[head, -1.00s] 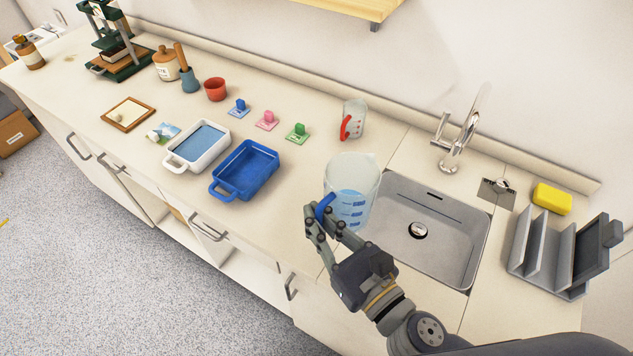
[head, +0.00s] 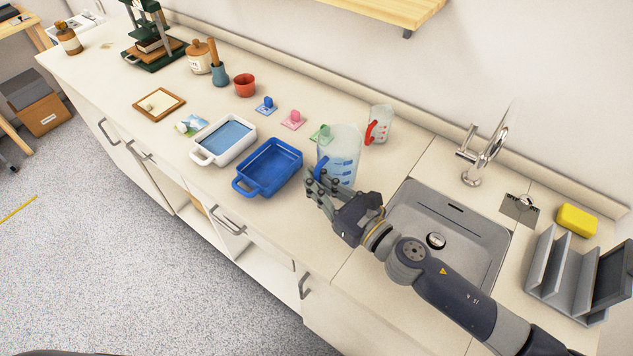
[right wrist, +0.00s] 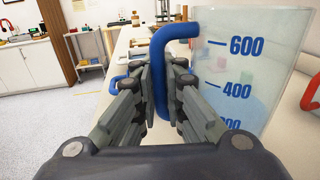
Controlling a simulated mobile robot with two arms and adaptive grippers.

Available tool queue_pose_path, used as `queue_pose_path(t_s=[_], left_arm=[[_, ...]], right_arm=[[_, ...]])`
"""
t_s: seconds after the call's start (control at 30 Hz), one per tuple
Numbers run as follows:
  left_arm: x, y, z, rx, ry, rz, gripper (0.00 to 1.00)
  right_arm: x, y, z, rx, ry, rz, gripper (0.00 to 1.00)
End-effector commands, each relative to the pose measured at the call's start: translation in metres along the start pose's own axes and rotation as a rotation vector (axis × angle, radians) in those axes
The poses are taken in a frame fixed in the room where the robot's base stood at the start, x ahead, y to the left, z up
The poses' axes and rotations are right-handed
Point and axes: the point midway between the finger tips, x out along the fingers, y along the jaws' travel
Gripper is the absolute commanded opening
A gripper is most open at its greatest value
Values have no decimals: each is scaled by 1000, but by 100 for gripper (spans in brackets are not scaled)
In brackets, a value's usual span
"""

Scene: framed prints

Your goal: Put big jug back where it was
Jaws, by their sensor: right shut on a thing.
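The big jug (head: 343,150) is clear, with blue measuring marks and a blue handle. In the head view it is upright at the counter, left of the sink and just right of the blue tray. My right gripper (head: 322,184) is shut on its handle. In the right wrist view the fingers (right wrist: 165,85) close around the blue handle (right wrist: 160,65), and the jug's wall (right wrist: 245,70) shows marks such as 600 and 400. Whether its base touches the counter is hidden by my gripper. My left gripper is not in view.
A small jug with a red handle (head: 378,124) stands close behind on the right. A blue tray (head: 268,192) and a white tray (head: 203,158) lie to the left. A green stamp-like piece (head: 318,134) is just behind. The sink (head: 480,215) is to the right.

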Motion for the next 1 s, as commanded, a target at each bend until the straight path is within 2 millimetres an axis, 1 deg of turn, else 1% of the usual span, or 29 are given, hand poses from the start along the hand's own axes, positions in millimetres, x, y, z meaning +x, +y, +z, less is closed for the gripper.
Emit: queue_pose_path(t_s=[0.03,0.1,0.23,0.4,0.5,0.77,0.9,0.93,0.97,1.0], left_arm=[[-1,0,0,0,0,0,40],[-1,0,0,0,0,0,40],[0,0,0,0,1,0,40],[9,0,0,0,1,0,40],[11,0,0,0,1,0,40],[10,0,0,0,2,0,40],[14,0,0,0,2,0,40],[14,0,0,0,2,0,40],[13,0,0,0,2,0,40],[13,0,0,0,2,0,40]], right_arm=[[6,-6,1,-2,-3,0,0],[11,-11,0,-2,-3,1,0],[15,-15,-4,0,-2,1,0],[14,-14,-29,4,0,-1,0],[15,-15,-36,2,-2,0,0],[14,-15,-36,-1,-1,1,0],[14,-15,-41,-2,-1,1,0],[14,-15,-42,-1,1,1,9],[14,-15,-41,0,1,1,16],[14,-15,-40,0,1,1,25]])
